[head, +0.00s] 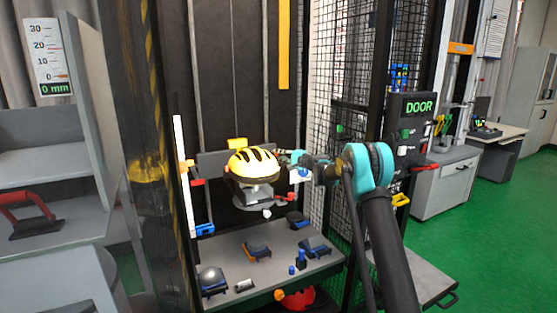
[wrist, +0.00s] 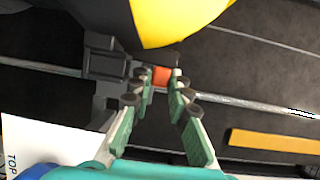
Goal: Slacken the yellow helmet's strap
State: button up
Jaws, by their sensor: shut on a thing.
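The yellow helmet (head: 254,160) with black vents sits on a grey headform above the table in the head view. Part of its yellow shell (wrist: 178,18) also fills the top of the wrist view. My gripper (head: 290,160) reaches in from the right, at the helmet's right side. In the wrist view its two green-padded fingers (wrist: 157,82) are closed around a small orange-red piece (wrist: 161,76) just below the shell. A dark grey block (wrist: 106,58) is beside that piece on the left. The strap cannot be made out clearly.
The grey table (head: 235,260) below the helmet holds several dark anvil-like blocks and small parts. A red helmet (head: 298,298) is under it. A vertical white scale (head: 181,165) stands left of the helmet. A mesh cage (head: 345,110) stands behind at right. Green floor lies open at right.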

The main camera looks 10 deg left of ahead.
jog(key=o, duration=0.7)
jog(key=shift+d, duration=0.15)
jog(key=v, duration=1.1)
jog(key=shift+s+d, duration=0.3)
jog(key=shift+s, duration=0.05)
jog(key=s+d+f+n+g+h, duration=0.1)
jog(key=s+d+f+h, duration=0.4)
jog(key=s, duration=1.4)
jog(key=s+d+f+n+g+h, duration=0.2)
jog(key=s+d+f, duration=0.5)
jog(key=s+d, duration=0.5)
jog(key=s+d+f+n+g+h, duration=0.2)
jog(key=s+d+f+n+h, duration=0.2)
jog(key=s, duration=2.3)
jog(key=d+f+h, duration=0.3)
jog(key=d, duration=0.2)
jog(key=shift+s+h, duration=0.2)
jog(key=shift+h, duration=0.1)
